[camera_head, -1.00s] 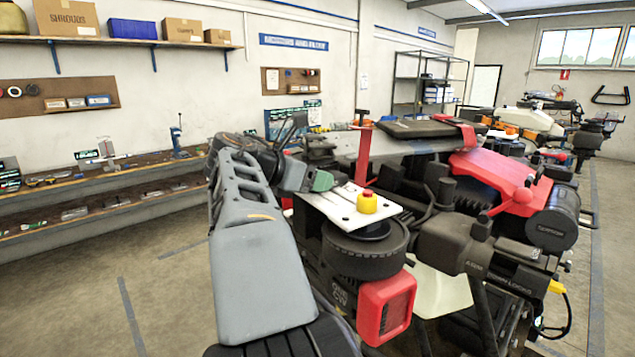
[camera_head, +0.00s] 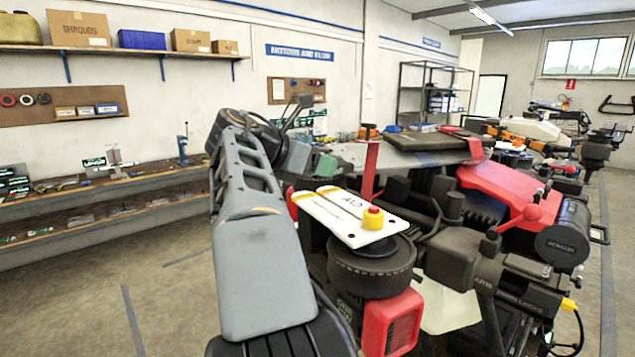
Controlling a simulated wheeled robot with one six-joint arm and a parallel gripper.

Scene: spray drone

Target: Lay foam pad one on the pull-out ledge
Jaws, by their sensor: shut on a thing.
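My grey arm rises at the left of the drone and bends right at the top. My gripper (camera_head: 318,162) hangs at its end, above and behind a white plate, apart from it in the picture. A small grey-green block (camera_head: 326,166) shows at the fingertips. It looks like the held thing and may be foam pad one. The fingers are mostly hidden.
The red and black drone (camera_head: 505,190) fills the right side, close to my arm. A red upright strip (camera_head: 370,170) stands just right of my gripper. A dark flat pad (camera_head: 425,140) lies farther back. Bench shelves (camera_head: 100,190) line the left wall. Floor at the left is clear.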

